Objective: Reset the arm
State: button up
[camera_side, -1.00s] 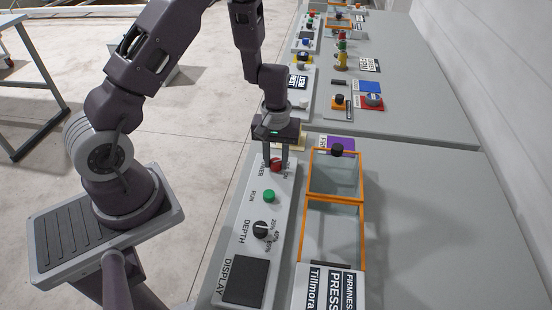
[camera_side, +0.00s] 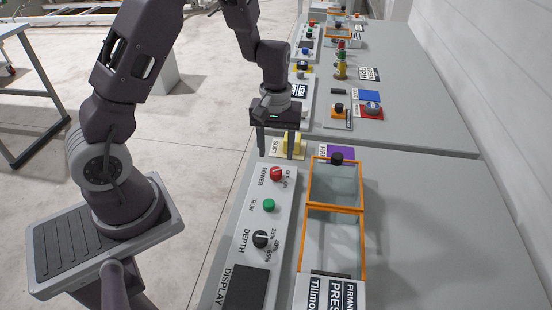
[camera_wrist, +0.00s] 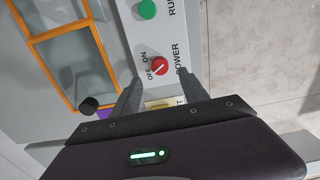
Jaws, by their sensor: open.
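My gripper (camera_side: 275,145) is open and empty, raised above the far end of the control panel (camera_side: 246,213). Its two fingers are spread wide and apart from the red POWER knob (camera_side: 276,174). In the wrist view my gripper (camera_wrist: 160,88) has its fingers pointing toward the red knob (camera_wrist: 158,66), with nothing between them. The knob's white mark lies slanted near the OFF and ON labels. Below it in the side view are a green RUN button (camera_side: 269,205), a black DEPTH knob (camera_side: 260,239) and a dark display (camera_side: 245,289).
An orange-framed clear box (camera_side: 334,185) with a black knob (camera_side: 336,159) stands right of the panel. A yellow SOFT block (camera_side: 293,143) and purple FIRM block (camera_side: 343,152) lie behind. More stations line the far table (camera_side: 420,125).

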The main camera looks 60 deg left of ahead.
jog(key=shift+r, duration=0.1)
jog(key=s+d+r+m+t+h, duration=0.1)
jog(key=s+d+r+m, duration=0.15)
jog(key=r, duration=0.55)
jog(key=s+d+r+m+t, duration=0.2)
jog(key=s+d+r, duration=0.2)
jog(key=r, duration=0.5)
jog(key=s+d+r+m+t+y, duration=0.1)
jog(key=s+r+m, duration=0.3)
jog(key=s, duration=0.9)
jog(key=shift+s+d+r+m+t, duration=0.15)
jog(key=shift+s+r+m+t, duration=0.15)
jog(key=shift+r+t, duration=0.5)
